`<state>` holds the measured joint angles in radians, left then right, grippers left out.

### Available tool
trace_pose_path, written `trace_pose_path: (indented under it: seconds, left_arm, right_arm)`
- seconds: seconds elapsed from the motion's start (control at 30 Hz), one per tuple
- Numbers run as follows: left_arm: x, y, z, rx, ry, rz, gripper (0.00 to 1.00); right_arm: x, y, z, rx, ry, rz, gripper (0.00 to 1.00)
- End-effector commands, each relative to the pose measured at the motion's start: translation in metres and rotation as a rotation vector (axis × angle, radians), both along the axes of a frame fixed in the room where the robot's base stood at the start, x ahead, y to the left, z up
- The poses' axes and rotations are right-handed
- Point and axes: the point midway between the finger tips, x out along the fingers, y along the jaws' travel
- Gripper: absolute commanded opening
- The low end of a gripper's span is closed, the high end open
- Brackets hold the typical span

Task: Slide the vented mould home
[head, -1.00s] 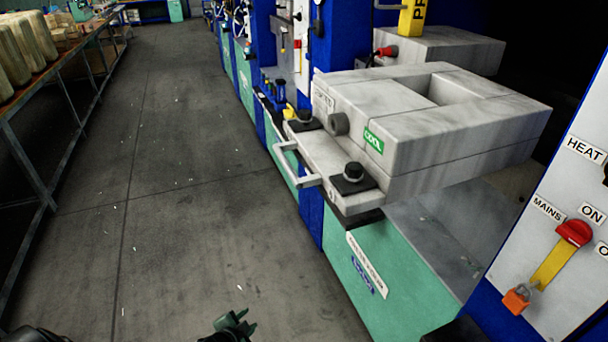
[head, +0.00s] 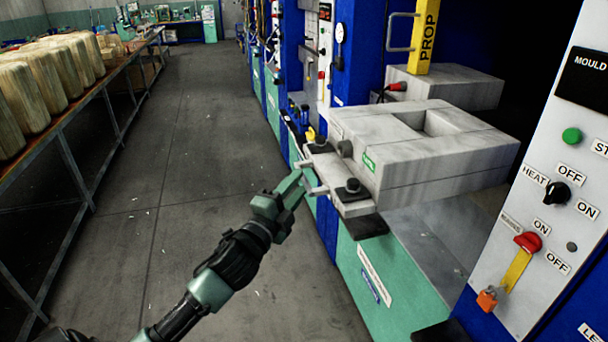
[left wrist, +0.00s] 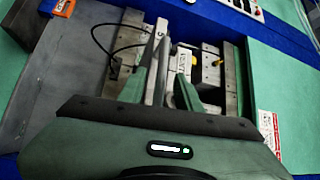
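The grey mould (head: 400,185) has a square opening in its top and a green "COOL" label on its side. It sits on a base plate (head: 345,205) with black knobs, jutting out from the press over the aisle. A bar handle (head: 318,190) is on the plate's near end. My left gripper (head: 298,182) is at this handle, with its fingers partly covering the bar. In the left wrist view, its two green fingers (left wrist: 161,90) stand apart with a grey bar between them; I cannot tell whether they touch it. My right gripper is not in view.
A yellow prop (head: 427,40) stands behind the mould. A control panel (head: 545,200) with a red mains switch is at the right. A table (head: 125,70) with several pale blocks lines the left.

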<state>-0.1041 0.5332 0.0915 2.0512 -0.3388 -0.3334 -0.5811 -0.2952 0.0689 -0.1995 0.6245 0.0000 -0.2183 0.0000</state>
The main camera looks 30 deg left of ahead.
Motion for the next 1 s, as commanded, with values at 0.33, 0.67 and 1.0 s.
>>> trace_pose_path:
  seconds: [0.33,0.67,1.0]
  left_arm:
    - [0.035,0.002,0.005,-0.001,0.001,0.000,0.34]
    - [0.035,0.003,0.004,-0.001,0.002,0.000,0.12]
    - [0.035,0.003,0.004,-0.002,0.003,-0.001,0.00]
  right_arm:
    - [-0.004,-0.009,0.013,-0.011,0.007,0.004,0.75]
    - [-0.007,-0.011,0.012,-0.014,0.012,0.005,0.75]
    - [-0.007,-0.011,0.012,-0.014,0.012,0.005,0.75]
